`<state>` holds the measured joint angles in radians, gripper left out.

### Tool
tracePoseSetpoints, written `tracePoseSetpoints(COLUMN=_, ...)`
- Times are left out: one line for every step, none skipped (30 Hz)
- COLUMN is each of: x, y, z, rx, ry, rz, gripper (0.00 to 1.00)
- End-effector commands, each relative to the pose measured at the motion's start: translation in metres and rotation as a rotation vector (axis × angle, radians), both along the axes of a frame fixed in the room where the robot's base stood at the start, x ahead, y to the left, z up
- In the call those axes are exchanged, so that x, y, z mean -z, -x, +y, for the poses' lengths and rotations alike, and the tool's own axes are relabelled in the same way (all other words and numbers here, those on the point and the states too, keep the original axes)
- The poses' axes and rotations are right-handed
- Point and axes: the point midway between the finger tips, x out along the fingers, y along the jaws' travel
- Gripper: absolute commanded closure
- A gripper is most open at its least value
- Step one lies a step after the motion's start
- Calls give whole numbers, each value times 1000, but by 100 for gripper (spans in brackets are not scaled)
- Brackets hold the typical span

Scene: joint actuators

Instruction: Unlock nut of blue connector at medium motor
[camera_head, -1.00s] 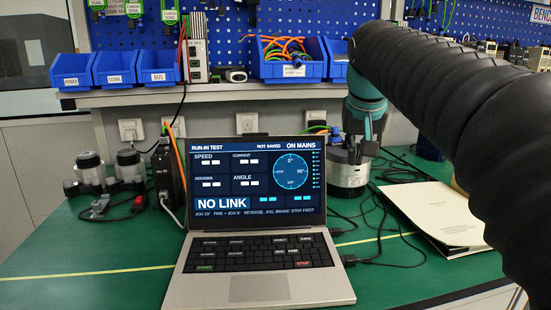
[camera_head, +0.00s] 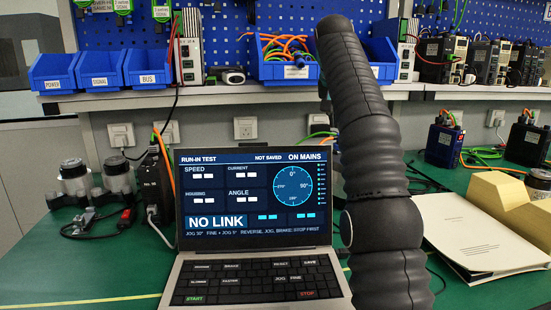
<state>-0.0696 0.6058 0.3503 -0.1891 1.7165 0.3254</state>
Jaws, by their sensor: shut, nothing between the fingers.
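Two silver and black motors, one at the left (camera_head: 75,182) and one beside it (camera_head: 119,176), stand upright on the green bench left of the laptop. I cannot tell which motor in view is the medium one. Part of another motor (camera_head: 540,184) shows at the right edge. I cannot make out a blue connector or its nut. My black-sleeved arm rises through the middle right of the picture and hides the bench behind it. My gripper is not visible, so its place relative to the motors cannot be seen.
An open laptop (camera_head: 252,198) reading NO LINK stands front centre. A black box (camera_head: 155,185) with cables is left of it. A paper folder (camera_head: 482,240) and yellow block (camera_head: 512,205) lie right. Blue bins (camera_head: 102,71) line the shelf. Loose cables lie near the motors.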

Motion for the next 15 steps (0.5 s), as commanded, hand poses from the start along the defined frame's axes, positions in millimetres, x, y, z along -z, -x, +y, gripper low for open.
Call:
tracePoseSetpoints(x=1, y=0, z=0, rx=0, ry=0, rz=2, gripper=100)
tracePoseSetpoints(x=2, y=0, z=-1, rx=0, ry=0, rz=2, gripper=100)
tracePoseSetpoints(x=3, y=0, z=-1, rx=0, ry=1, rz=1, gripper=100)
tracePoseSetpoints(x=4, y=0, z=-1, rx=0, ry=1, rz=1, gripper=100)
tracePoseSetpoints(x=6, y=0, z=-1, rx=1, ry=1, rz=2, gripper=100)
tracePoseSetpoints(x=8, y=0, z=-1, rx=0, ry=0, rz=2, gripper=100)
tracePoseSetpoints(x=9, y=1, z=0, rx=0, ry=1, rz=2, gripper=100)
tracePoseSetpoints(x=10, y=1, z=0, rx=0, ry=1, rz=1, gripper=100)
tracePoseSetpoints(x=13, y=1, z=0, rx=0, ry=1, rz=2, gripper=100)
tracePoseSetpoints(x=14, y=1, z=0, rx=-1, ry=0, rz=2, gripper=100)
tracePoseSetpoints(x=16, y=2, z=0, rx=-1, ry=0, rz=1, gripper=100)
tracePoseSetpoints(x=19, y=2, z=0, rx=-1, ry=0, rz=2, gripper=100)
tracePoseSetpoints(x=24, y=2, z=0, rx=-1, ry=0, rz=2, gripper=100)
tracePoseSetpoints(x=29, y=2, z=0, rx=-1, ry=0, rz=2, gripper=100)
tracePoseSetpoints(x=35, y=2, z=0, rx=-1, ry=0, rz=2, gripper=100)
